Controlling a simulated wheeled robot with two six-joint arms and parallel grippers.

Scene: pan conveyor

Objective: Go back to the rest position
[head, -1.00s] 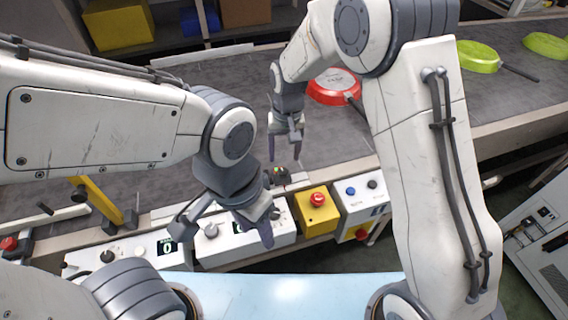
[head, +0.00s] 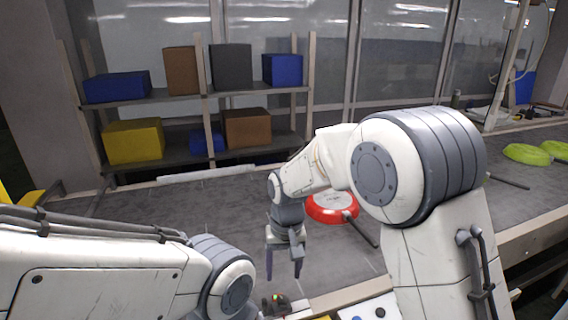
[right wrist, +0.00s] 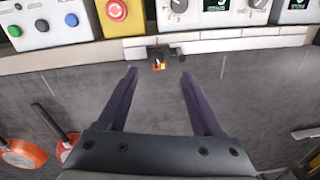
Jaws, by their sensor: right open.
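My right gripper (head: 284,272) hangs over the grey conveyor belt with its two dark fingers apart and nothing between them. In the right wrist view the open fingers (right wrist: 159,74) point toward a small dark sensor block (right wrist: 158,55) with a coloured light at the belt's edge. The same block (head: 275,304) shows at the bottom of the head view. A red pan (head: 330,208) lies on the belt to the right of and behind the right gripper, apart from it. My left arm comes in low from the left; its gripper is below the head picture.
The conveyor belt (head: 180,220) is bare left of the right gripper. Green pans (head: 525,153) lie at the far right. A shelf (head: 180,97) with several boxes stands behind the belt. Control boxes with a red button (right wrist: 116,10) line the near edge.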

